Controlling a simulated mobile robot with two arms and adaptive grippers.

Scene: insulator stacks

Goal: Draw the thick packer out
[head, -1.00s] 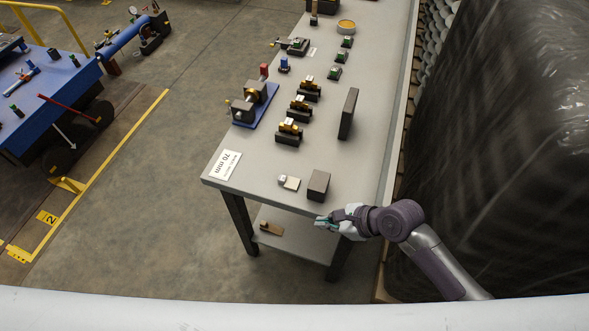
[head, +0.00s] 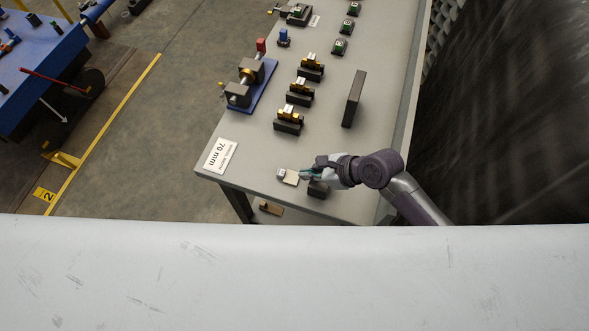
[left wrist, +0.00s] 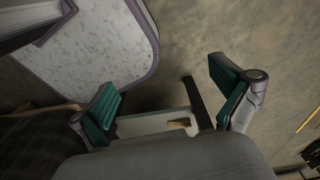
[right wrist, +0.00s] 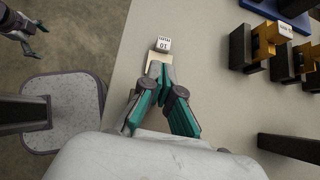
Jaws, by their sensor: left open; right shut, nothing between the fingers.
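No part is marked as the thick packer, and I cannot tell which it is. A dark block (head: 318,190) stands at the table's near end, partly covered by my right gripper (head: 306,172). A small beige plate (head: 291,178) lies beside a small white tag cube (head: 281,173). In the right wrist view, the right gripper (right wrist: 160,82) is shut and empty, its tips over or at the beige plate (right wrist: 158,58), before the cube (right wrist: 163,44). My left gripper (left wrist: 168,100) is open and empty off the table; it also shows in the right wrist view (right wrist: 27,38).
A tall dark slab (head: 354,98) stands right of several black blocks with brass pieces (head: 289,120). A blue-based fixture (head: 248,88) holds dark blocks around a brass part. The lower shelf bears a wooden piece (left wrist: 179,123).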

